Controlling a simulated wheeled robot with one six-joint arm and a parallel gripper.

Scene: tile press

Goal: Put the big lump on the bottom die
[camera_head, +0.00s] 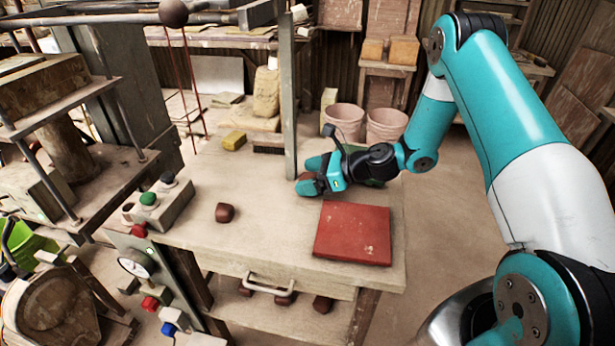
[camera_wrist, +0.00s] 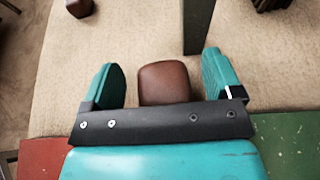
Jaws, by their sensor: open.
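My gripper (camera_head: 309,175) is open and low over the far right part of the bench. In the wrist view, a brown lump (camera_wrist: 165,82) lies between the open fingers of my gripper (camera_wrist: 160,64), with a gap to each finger. This lump (camera_head: 304,177) is mostly hidden by the fingers in the head view. Another brown lump (camera_head: 225,212) lies alone on the bench to the left; it also shows at the top left of the wrist view (camera_wrist: 78,7). The press (camera_head: 40,85) stands at the left; I cannot tell clearly which part is its bottom die.
A red slab (camera_head: 353,233) lies at the bench's front right, and a green one (camera_head: 375,183) behind it. A metal post (camera_head: 290,100) rises close beside my gripper. A button box (camera_head: 158,205) stands at the bench's left. Several lumps (camera_head: 323,303) lie on the shelf below.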

